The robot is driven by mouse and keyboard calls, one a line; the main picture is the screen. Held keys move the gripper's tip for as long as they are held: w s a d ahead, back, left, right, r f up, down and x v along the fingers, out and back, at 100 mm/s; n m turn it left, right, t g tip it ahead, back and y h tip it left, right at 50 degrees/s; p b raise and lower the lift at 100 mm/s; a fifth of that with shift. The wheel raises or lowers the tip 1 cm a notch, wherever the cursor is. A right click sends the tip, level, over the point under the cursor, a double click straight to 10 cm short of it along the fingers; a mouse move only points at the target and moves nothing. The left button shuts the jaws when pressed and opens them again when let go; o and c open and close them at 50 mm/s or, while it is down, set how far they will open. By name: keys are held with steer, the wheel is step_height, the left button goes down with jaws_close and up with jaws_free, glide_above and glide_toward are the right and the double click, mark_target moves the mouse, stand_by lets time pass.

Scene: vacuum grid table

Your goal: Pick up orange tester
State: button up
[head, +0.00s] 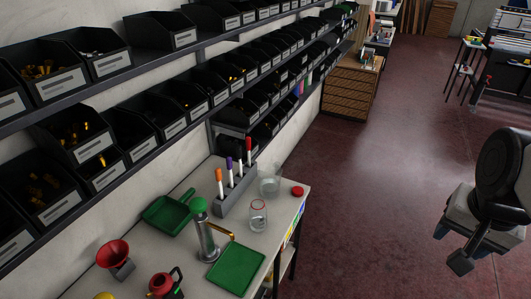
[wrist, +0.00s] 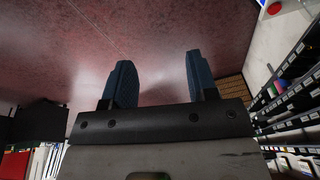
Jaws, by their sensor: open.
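A slim white stick with an orange top (head: 219,182), which looks like the orange tester, stands upright at the near left end of a grey rack (head: 234,199) on the white table. Other similar sticks with purple and red tops stand beside it in the rack. My gripper (wrist: 159,72) shows in the wrist view with its two blue fingers apart and nothing between them. It is away from the rack, with the red floor behind it. The orange-topped stick cannot be made out in the wrist view.
Near the rack stand a clear jar (head: 258,215), a clear beaker (head: 270,181), a red disc (head: 297,191), a green-topped metal dispenser (head: 203,232), a green dustpan (head: 170,213) and a green tray (head: 236,267). Shelves of black bins (head: 170,115) overhang the table's back. The floor at right is mostly clear.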

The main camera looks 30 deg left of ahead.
mark_target(218, 169)
steer(key=w+a+f+m, duration=0.1)
steer(key=w+a+m, duration=0.3)
steer(key=a, duration=0.5)
steer(key=w+a+f+m+g+y, duration=0.1)
steer(key=w+a, duration=0.6)
steer(key=a, duration=0.1)
steer(key=w+a+f+m, duration=0.25)
steer(key=w+a, duration=0.25)
steer(key=a, duration=0.4)
steer(key=a+f+m, duration=0.2)
steer(key=a+f, duration=0.2)
steer(key=a, duration=0.7)
steer(key=s+a+f+m+g, duration=0.1)
steer(key=a+f+m, duration=0.2)
steer(key=a, duration=0.8)
steer(key=a+f+m, duration=0.3)
steer(key=a+f, duration=0.2)
steer(key=a, duration=0.6)
steer(key=shift+s+a+f, duration=0.15)
steer(key=shift+a+f, duration=0.05)
steer(key=shift+a, duration=0.45)
steer(key=shift+f, duration=0.1)
steer(key=shift+a+f, duration=0.15)
steer(key=shift+f, duration=1.05)
steer(key=shift+a+f, duration=0.1)
steer(key=shift+f, duration=1.1)
